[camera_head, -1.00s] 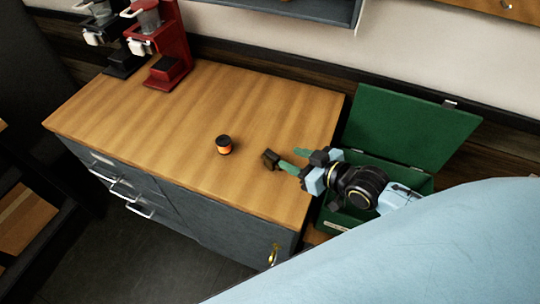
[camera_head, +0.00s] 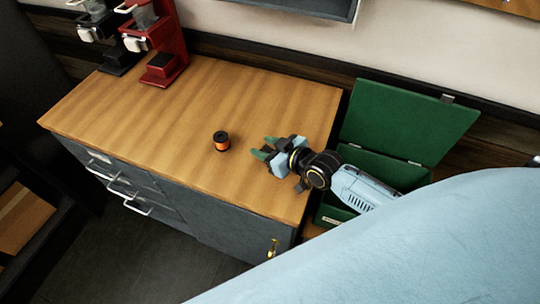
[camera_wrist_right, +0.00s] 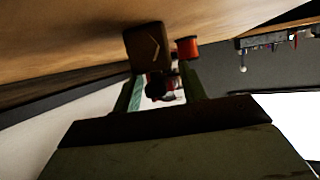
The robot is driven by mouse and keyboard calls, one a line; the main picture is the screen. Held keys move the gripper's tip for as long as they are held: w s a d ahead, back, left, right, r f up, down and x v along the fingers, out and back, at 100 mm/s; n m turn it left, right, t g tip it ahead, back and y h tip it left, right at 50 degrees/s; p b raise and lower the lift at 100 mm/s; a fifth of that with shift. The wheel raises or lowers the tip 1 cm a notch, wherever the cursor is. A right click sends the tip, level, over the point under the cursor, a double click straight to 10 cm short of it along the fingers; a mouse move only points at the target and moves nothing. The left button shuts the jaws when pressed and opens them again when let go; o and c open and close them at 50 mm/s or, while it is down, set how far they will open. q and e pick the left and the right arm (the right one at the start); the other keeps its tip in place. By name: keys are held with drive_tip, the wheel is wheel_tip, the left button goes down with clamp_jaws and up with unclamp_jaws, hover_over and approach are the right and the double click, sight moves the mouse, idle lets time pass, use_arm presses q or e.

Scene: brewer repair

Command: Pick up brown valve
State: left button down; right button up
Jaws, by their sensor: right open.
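A small dark brown block, which I take to be the brown valve (camera_head: 268,149), stands on the wooden counter, small and partly hidden by my right gripper. It shows larger in the right wrist view (camera_wrist_right: 148,50), upside down at the fingertips and overlapping the left one of the two fingers. My right gripper (camera_head: 265,147) is open, low over the counter, its green fingers pointing left around or just at the block. I cannot tell whether they touch it. My left gripper is not in view.
An orange and black cylinder (camera_head: 221,141) stands on the counter (camera_head: 180,110) just left of my right gripper. Red (camera_head: 165,45) and black (camera_head: 112,50) brewers stand at the back left. An open green box (camera_head: 408,120) is right of the counter. The counter's middle is clear.

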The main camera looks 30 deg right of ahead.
clamp_jaws()
